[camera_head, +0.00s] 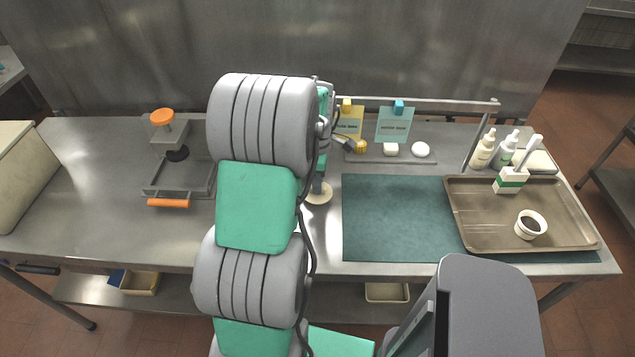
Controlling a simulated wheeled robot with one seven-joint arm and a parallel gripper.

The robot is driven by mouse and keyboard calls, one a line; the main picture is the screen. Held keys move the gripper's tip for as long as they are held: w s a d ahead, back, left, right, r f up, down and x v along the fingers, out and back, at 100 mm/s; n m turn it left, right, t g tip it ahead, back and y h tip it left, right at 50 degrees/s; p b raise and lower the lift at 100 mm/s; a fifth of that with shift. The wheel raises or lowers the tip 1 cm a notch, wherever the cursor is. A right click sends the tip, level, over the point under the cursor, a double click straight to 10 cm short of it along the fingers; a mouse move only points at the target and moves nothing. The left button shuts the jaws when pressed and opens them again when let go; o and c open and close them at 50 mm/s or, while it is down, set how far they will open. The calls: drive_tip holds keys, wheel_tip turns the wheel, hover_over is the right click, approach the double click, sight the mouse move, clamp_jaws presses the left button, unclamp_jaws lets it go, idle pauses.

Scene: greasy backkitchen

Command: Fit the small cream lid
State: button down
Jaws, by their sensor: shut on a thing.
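My gripper (318,186) points down just right of my arm, over the steel bench left of the green mat. It is shut on the small cream lid (319,198), a pale round disc right below the fingers. My arm hides part of this area, and I cannot tell whether the lid touches the bench. A small white cup with dark contents (531,225) stands open on the brown tray (480,236) at the right, well away from my gripper.
A white-and-green box with a handle (511,180) stands on the tray. Bottles (482,150) stand behind it. A rail with hanging cards (394,124) runs along the back. The green mat (390,220) is clear. An orange-handled press (168,190) stands left.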

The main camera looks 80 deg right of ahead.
drive_tip(key=shift+r+p, duration=1.5)
drive_tip(key=shift+r, duration=1)
drive_tip(key=shift+r, duration=0.35)
drive_tip(key=shift+f, duration=0.1)
